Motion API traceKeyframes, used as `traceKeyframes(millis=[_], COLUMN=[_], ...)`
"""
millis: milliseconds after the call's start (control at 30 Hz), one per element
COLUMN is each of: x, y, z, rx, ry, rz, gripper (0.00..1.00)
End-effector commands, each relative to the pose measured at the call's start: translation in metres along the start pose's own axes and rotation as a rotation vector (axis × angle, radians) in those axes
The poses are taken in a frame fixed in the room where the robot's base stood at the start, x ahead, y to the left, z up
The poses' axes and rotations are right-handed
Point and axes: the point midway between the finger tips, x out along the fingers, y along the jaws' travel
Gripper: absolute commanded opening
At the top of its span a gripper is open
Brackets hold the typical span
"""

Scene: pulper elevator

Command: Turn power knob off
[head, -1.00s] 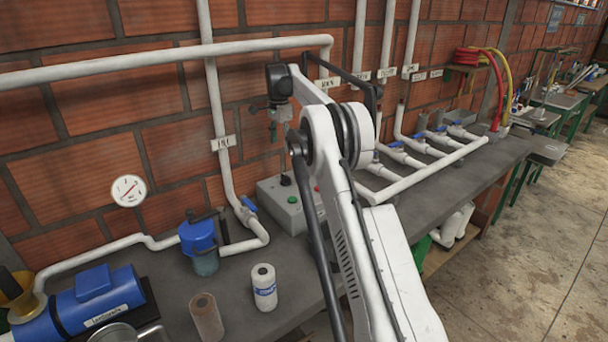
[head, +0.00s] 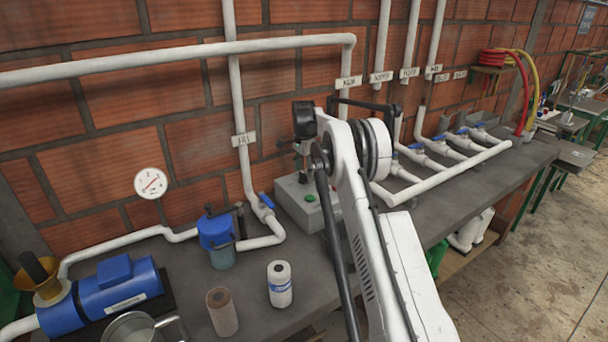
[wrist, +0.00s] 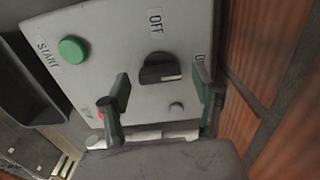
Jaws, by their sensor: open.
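The grey control box (head: 292,198) stands on the bench by the brick wall. In the wrist view its face (wrist: 120,60) shows a black power knob (wrist: 158,68) with a white mark pointing right. An "OFF" label (wrist: 155,20) is above the knob; another label at right is partly hidden by a finger. My gripper (wrist: 161,82) is open, its fingers to the left and right of the knob, with nothing between them gripped. I cannot tell whether they touch the face. In the head view the gripper (head: 302,150) is just above the box, and the knob is hidden.
A green START button (wrist: 73,50) is left of the knob, and a red button (wrist: 100,114) is partly behind the left finger.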

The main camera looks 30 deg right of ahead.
Motion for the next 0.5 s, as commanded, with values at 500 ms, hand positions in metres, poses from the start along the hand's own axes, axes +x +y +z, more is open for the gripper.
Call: traceKeyframes(millis=[500], x=[0.0126], y=[0.0002], z=[0.0001], rx=[0.0], ry=[0.0], rz=[0.0], gripper=[0.57])
